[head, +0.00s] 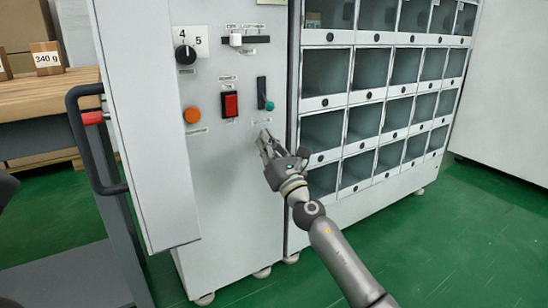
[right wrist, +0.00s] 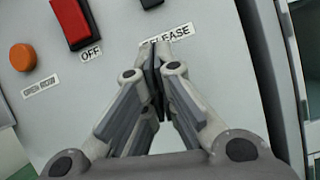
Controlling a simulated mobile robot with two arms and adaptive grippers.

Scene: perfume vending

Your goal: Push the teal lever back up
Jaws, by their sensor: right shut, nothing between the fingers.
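The teal lever (head: 269,105) is on the front of the grey cabinet panel, its knob at the bottom end of a dark vertical slot.
Left of the lever are a red switch (head: 230,104) and an orange button (head: 191,115). Above are a dial (head: 185,55) and a white slider (head: 236,39). An open cabinet door (head: 150,140) with a black handle stands at left. Glass-fronted compartments (head: 322,131) are at right.

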